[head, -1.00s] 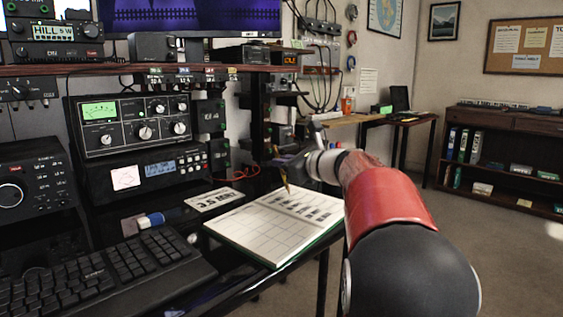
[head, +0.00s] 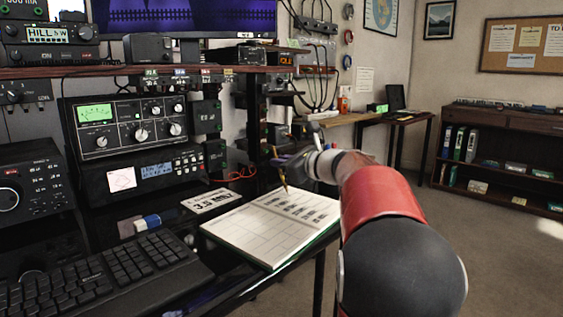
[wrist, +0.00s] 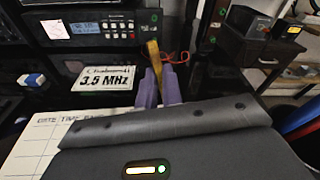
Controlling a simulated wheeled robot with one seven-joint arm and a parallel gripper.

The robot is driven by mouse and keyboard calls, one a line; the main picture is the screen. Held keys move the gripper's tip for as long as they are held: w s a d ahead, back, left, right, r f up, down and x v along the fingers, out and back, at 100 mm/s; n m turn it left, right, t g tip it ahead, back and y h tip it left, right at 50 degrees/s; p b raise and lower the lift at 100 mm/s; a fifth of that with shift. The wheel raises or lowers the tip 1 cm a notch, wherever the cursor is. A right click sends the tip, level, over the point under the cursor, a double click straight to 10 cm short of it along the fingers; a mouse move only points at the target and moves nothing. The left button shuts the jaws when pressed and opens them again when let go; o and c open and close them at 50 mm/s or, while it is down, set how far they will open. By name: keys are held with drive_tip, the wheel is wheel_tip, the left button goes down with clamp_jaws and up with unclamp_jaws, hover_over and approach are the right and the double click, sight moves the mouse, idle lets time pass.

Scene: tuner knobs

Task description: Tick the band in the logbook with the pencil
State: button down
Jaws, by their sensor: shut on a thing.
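The logbook (head: 252,236) lies open on the desk, with printed columns and rows on its page. Part of its page, with the words DATE and TIME, shows in the wrist view (wrist: 32,142). The pencil (head: 284,181) is yellow and points down over the far part of the page. My gripper (head: 283,163) is shut on the pencil, which shows between its purple fingers in the wrist view (wrist: 154,62). I cannot tell whether the tip touches the paper. A white card (head: 211,200) reading 3.5 MHz lies beside the logbook, clearer in the wrist view (wrist: 104,79).
A black keyboard (head: 105,272) lies at front left. A blue and white eraser-like block (head: 148,222) lies near it. Open floor lies to the right.

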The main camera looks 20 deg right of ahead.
drive_tip(key=shift+w+d+p, duration=0.35)
drive_tip(key=shift+w+p, duration=0.15)
drive_tip(key=shift+w, duration=0.2)
idle(0.3)
drive_tip(key=shift+r, duration=0.1)
wheel_tip(320, 180, up, 6)
drive_tip(key=p, duration=0.5)
drive_tip(key=shift+p, duration=0.3)
